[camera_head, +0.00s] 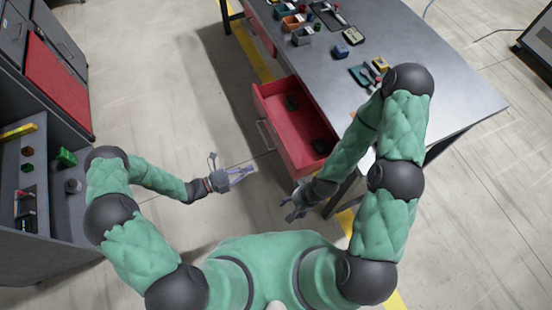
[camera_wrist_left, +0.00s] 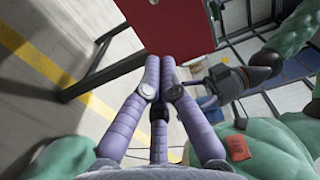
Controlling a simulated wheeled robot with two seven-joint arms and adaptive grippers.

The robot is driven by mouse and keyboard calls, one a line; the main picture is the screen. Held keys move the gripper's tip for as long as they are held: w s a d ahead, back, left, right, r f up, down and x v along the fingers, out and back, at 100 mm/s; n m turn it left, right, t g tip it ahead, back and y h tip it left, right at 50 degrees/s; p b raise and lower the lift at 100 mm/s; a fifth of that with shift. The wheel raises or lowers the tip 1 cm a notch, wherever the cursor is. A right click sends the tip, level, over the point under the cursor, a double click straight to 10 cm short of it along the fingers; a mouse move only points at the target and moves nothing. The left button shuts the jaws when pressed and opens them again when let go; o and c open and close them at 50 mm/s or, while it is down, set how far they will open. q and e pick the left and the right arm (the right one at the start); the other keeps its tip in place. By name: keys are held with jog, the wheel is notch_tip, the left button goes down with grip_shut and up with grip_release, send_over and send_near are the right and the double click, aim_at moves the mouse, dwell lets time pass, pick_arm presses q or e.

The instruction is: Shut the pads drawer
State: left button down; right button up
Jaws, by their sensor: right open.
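A red drawer (camera_head: 278,125) stands pulled out from under the grey workbench. It is the only drawer I see open, and its contents are too small to name surely. Its grey handle (camera_head: 264,134) is on the front face. My left gripper (camera_head: 243,174) is in front of the drawer, apart from it, with its fingers together and nothing between them. In the left wrist view, the red drawer panel (camera_wrist_left: 175,25) is beyond these fingertips (camera_wrist_left: 160,62). My right gripper (camera_head: 292,207) is open near the drawer's near corner, low beside the bench leg, and looks empty.
The workbench top (camera_head: 440,105) holds small bins (camera_head: 292,22) and several small parts. A grey cabinet with a red drawer front (camera_head: 57,85) and a shelf of parts (camera_head: 38,190) stand at the left. The floor (camera_head: 170,90) between cabinet and bench is clear.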

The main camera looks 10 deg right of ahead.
aim_at(322, 141)
pick_arm(q)
jog(key=b+x, duration=0.2)
jog(key=x, duration=0.9)
jog(key=shift+d+f, duration=0.1)
jog(key=shift+d, duration=0.2)
jog(key=shift+w+d, duration=0.1)
jog(key=shift+d, duration=0.05)
jog(key=shift+d, duration=0.1)
jog(key=shift+w+d, duration=0.15)
jog(key=shift+d, duration=0.45)
jog(key=b+x, duration=0.2)
jog(key=x, duration=1.5)
jog(key=shift+f, duration=0.1)
jog(key=shift+w+d, duration=0.2)
jog(key=shift+d, duration=0.45)
jog(key=shift+w+r, duration=0.1)
jog(key=shift+r, duration=0.15)
